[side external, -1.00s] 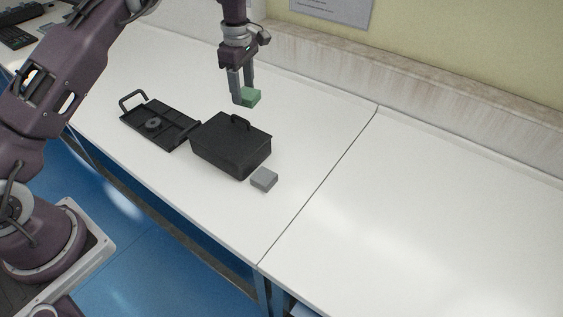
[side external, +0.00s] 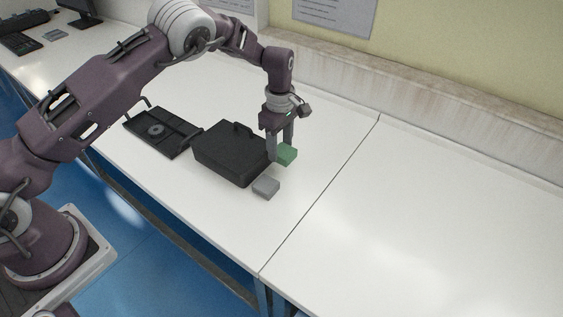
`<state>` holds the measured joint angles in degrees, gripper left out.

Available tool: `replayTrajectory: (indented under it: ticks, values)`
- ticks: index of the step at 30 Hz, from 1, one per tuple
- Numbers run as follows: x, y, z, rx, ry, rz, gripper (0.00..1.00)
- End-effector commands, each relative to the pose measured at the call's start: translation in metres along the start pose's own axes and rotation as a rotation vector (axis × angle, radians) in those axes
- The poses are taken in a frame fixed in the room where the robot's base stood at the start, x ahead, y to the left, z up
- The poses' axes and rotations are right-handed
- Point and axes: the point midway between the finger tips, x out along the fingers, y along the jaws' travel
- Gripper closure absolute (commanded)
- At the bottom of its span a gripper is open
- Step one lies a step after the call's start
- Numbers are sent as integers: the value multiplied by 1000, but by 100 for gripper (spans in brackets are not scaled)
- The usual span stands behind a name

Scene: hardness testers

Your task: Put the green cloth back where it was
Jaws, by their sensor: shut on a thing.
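The green cloth (side external: 287,154) is a small folded green block. My gripper (side external: 281,155) is shut on it, with the fingers pointing down. The cloth is just right of the black case and behind the grey block. I cannot tell whether it touches the table or is held slightly above it. Part of it is hidden by a finger.
A closed black case (side external: 228,156) with a top handle stands left of my gripper. A black tray (side external: 178,141) with handles lies further left. A grey block (side external: 266,187) lies in front of the case. The white table (side external: 430,220) is clear to the right.

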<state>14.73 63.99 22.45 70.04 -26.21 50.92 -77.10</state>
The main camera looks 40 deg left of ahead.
Motion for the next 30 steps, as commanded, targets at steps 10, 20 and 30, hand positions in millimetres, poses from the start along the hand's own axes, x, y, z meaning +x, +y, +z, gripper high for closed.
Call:
replayTrajectory:
  ticks: [10,20,30]
  values:
    - [50,0,-1,-2,0,1,82]
    - [52,0,0,-1,-1,1,44]
    - [51,1,0,-1,-1,1,28]
